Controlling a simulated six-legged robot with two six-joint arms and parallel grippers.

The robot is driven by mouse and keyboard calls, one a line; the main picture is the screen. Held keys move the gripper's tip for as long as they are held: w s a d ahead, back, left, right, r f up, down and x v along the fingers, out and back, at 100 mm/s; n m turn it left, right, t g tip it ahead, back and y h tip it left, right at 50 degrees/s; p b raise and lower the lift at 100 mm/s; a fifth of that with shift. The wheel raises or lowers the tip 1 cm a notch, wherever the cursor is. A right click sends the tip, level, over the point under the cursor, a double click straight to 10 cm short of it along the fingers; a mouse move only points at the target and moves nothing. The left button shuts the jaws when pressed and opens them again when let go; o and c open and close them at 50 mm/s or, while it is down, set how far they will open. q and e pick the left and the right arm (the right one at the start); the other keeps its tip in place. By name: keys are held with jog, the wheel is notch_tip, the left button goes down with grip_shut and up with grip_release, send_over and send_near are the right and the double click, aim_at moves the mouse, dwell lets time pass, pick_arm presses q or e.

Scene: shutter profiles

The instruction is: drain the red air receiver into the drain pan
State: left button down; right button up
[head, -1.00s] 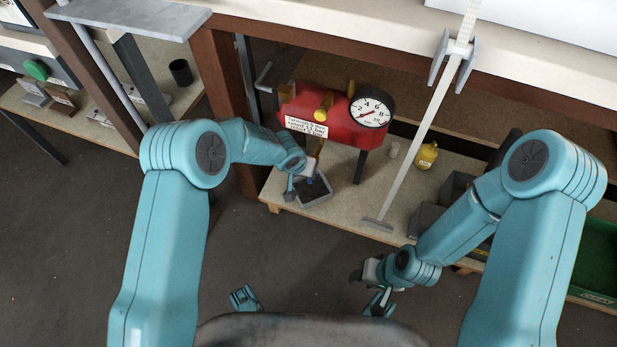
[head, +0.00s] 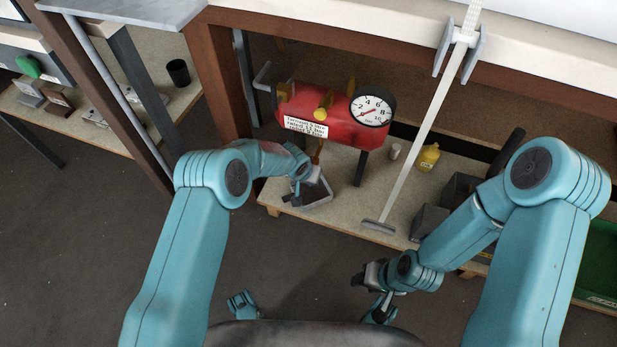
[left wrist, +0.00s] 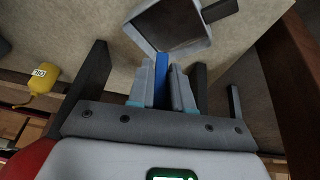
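The red air receiver (head: 335,128) stands on legs on a low shelf, with a round pressure gauge (head: 370,110), yellow fittings and a white label on its front. The grey, square drain pan (head: 322,201) lies below its left end; its dark inside shows in the left wrist view (left wrist: 205,42). My left gripper (head: 314,178) is just above the pan. In the left wrist view its fingers (left wrist: 161,82) close around a narrow blue handle (left wrist: 161,70). Its link to the receiver is hidden. My right gripper (head: 364,275) hangs in front of the shelf; its finger gap is unclear.
A yellow bottle (head: 428,158) and a small pale cup (head: 395,151) stand right of the receiver. A slanted pale bar (head: 425,125) crosses in front of the shelf. Dark bins (head: 430,222) stand further right. A brown post (head: 218,85) borders the left side.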

pick_arm(q)
jog(key=shift+d+h, duration=0.1)
jog(key=shift+h, duration=0.5)
pick_arm(e)
jog(key=shift+s+r, duration=0.15)
pick_arm(q)
jog(key=c, duration=1.1)
grip_release()
jog(key=shift+r, duration=0.1)
jog(key=shift+r+p, duration=0.3)
jog(key=shift+p, duration=0.1)
jog(key=shift+p+v, duration=2.9)
jog(key=shift+v, duration=4.9)
pick_arm(e)
notch_tip(320, 180, up, 6)
jog(key=s+a, duration=0.1)
jog(key=shift+s+g, duration=0.2)
jog(key=shift+g, duration=0.1)
pick_arm(q)
jog(key=shift+w+a, duration=0.1)
jog(key=shift+a, duration=0.1)
pick_arm(e)
jog(key=shift+a, duration=0.1)
